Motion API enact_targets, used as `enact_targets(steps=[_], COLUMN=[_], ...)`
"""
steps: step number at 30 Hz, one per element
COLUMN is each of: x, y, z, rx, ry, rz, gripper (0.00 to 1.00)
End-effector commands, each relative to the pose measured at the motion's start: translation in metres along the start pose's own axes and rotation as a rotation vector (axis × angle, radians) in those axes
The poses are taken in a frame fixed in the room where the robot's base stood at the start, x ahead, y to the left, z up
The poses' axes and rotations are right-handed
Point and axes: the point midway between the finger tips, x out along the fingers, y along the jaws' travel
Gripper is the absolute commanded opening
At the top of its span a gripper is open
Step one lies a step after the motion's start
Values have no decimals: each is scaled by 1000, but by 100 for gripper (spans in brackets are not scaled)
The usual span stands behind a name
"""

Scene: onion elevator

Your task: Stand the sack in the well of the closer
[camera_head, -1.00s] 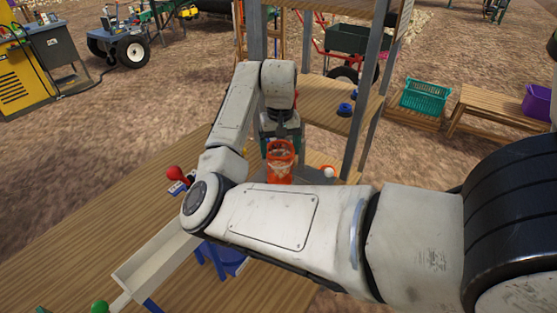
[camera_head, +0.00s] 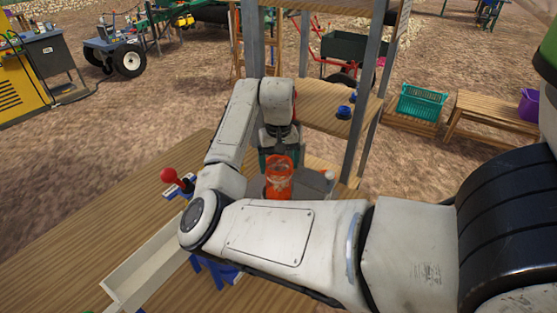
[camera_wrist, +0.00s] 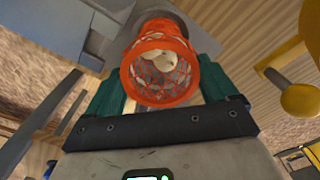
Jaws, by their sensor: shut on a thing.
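The sack is an orange net tube (camera_head: 279,178) with pale onions in it, below my wrist in the head view. In the wrist view the sack (camera_wrist: 160,72) stands between the green fingers of my gripper (camera_wrist: 160,95), mouth toward the camera. My gripper is shut on the sack. A grey piece (camera_head: 312,186), perhaps part of the closer, lies behind and right of the sack in the head view. Whether the sack's bottom touches anything is hidden, and no well can be made out.
A red-knobbed lever (camera_head: 168,175) stands left of my arm. A pale chute (camera_head: 150,265) runs along the bench (camera_head: 95,225). A teal basket (camera_head: 422,101) is at the right.

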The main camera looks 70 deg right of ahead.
Motion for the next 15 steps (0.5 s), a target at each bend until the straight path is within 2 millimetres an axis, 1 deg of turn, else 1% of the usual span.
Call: enact_targets(steps=[4,5,9,15], x=[1,2,1,1], y=[0,0,0,0], z=[0,0,0,0], rx=[0,0,0,0], ry=[1,0,0,0], rz=[0,0,0,0], gripper=[42,88,100,100])
